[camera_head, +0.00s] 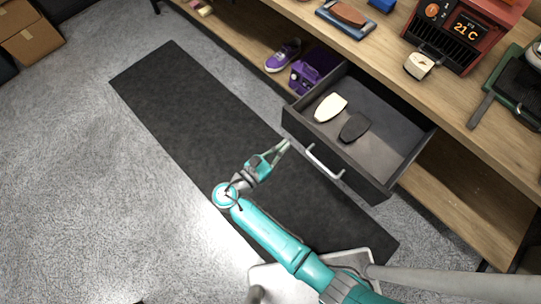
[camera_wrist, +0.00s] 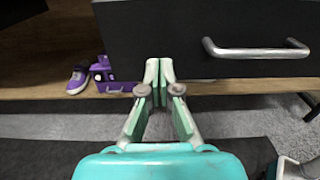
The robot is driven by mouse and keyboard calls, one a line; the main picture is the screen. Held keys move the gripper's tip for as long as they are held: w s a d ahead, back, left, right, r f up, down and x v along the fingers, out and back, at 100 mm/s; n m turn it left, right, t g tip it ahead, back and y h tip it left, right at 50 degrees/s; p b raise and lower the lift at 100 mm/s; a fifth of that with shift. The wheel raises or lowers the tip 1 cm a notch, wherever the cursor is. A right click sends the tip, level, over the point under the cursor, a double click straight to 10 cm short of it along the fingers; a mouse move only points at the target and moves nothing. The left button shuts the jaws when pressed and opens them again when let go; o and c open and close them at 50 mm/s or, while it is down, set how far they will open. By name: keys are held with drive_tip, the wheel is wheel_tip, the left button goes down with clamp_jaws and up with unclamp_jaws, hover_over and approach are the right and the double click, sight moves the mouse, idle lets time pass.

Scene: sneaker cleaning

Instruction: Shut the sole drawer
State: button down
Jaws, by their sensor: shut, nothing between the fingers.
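The dark grey drawer (camera_head: 380,119) is pulled out from under the wooden workbench in the head view. Its front carries a silver bar handle (camera_head: 324,160). A white sole-shaped piece (camera_head: 330,107) and a black one (camera_head: 354,127) lie inside. My gripper (camera_head: 285,146) is shut and empty, just in front of the drawer front, left of the handle. In the wrist view, the fingertips (camera_wrist: 159,62) point at the left part of the drawer front (camera_wrist: 185,35), with the handle (camera_wrist: 256,52) to the right. I cannot tell whether they touch it.
A purple sneaker (camera_head: 283,55) and a purple item (camera_head: 311,70) sit on the lower shelf left of the drawer. The benchtop (camera_head: 376,51) holds a red heater-like device (camera_head: 464,30) showing 21 C. A black mat (camera_head: 187,103) covers the floor in front, with free room around.

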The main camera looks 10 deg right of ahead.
sight(299, 133)
drive_tip(key=shift+x, duration=2.45)
drive_tip(key=x, duration=3)
drive_tip(key=shift+w+d, duration=0.2)
drive_tip(key=shift+d, duration=0.1)
drive_tip(key=shift+w+d, duration=0.1)
drive_tip(key=shift+d, duration=0.1)
drive_tip(key=shift+r, duration=0.1)
